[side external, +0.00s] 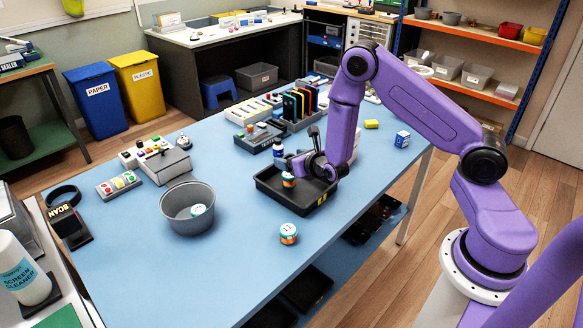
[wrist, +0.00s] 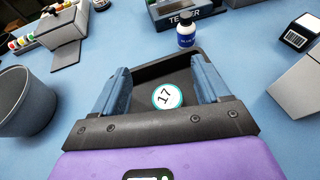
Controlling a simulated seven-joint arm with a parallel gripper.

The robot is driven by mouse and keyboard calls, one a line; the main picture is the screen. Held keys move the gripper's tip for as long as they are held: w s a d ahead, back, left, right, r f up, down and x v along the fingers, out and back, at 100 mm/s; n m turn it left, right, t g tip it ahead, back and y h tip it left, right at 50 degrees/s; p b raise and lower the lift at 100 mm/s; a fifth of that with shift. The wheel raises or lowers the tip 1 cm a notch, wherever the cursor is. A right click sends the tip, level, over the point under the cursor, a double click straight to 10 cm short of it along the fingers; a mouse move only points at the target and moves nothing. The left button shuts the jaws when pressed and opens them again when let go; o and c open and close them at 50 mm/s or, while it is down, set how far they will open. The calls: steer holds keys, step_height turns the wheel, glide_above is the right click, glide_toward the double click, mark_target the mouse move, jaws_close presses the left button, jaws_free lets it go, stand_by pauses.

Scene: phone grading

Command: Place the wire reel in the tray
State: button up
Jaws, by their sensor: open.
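A small round reel with a white top marked 17 (wrist: 167,96) shows in the wrist view between my gripper's fingers, with gaps on both sides. In the side view this reel (side external: 288,180), with an orange and teal side, appears over the left part of the black tray (side external: 318,206). The tray is also in the wrist view (wrist: 150,72). My gripper (side external: 297,168) is open, low over the tray, its fingers (wrist: 161,66) on either side of the reel. Whether the reel touches the tray floor is hard to tell.
A similar reel (side external: 288,234) stands on the blue table in front of the tray. Another (side external: 198,210) lies in the grey bowl (side external: 180,222). A blue-labelled bottle (side external: 278,148) stands close behind the tray.

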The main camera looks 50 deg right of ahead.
steer(key=shift+r, duration=0.6)
steer(key=s+r+m+g+h, duration=0.4)
steer(key=s+r+m+h, duration=0.2)
steer(key=s+r+m, duration=0.45)
steer(key=s+a+r+m+g+y, duration=0.1)
steer(key=s+a+m+g+y, duration=0.2)
steer(key=s, duration=0.6)
steer(key=s+a+r+m+g+y, duration=0.2)
steer(key=s+a+m+g+y, duration=0.1)
steer(key=s, duration=0.6)
steer(key=s+a+r+m+g+y, duration=0.1)
steer(key=s+a+m+g+y, duration=0.2)
steer(key=s, duration=0.6)
steer(key=shift+s+a+r+m, duration=0.2)
steer(key=shift+s+a+m, duration=0.15)
steer(key=shift+a+m, duration=0.6)
